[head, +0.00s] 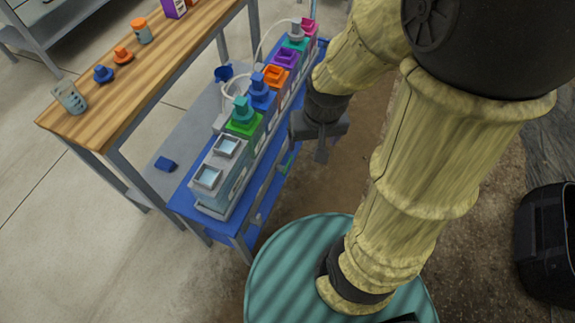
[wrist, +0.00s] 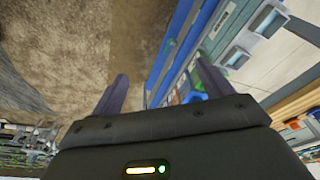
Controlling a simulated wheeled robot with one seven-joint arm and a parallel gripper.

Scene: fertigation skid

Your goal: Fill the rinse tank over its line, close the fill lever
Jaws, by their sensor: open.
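A blue skid bench (head: 190,207) carries a row of tanks. At its near end stands a grey tank block (head: 235,180) with two square openings that look pale blue inside. It also shows at the upper right of the wrist view (wrist: 252,38). I cannot tell which opening is the rinse tank's, nor read a fill line. A small green part (head: 287,163) sits on the skid's front side; I cannot tell whether it is the fill lever. My gripper (head: 322,150) is open and empty beside the skid's front; both fingers show in the wrist view (wrist: 163,88).
Green, blue, orange, purple and pink capped containers stand farther along the skid, with white hoses. A black bin (head: 545,243) stands at right. Floor in front of the skid is clear.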

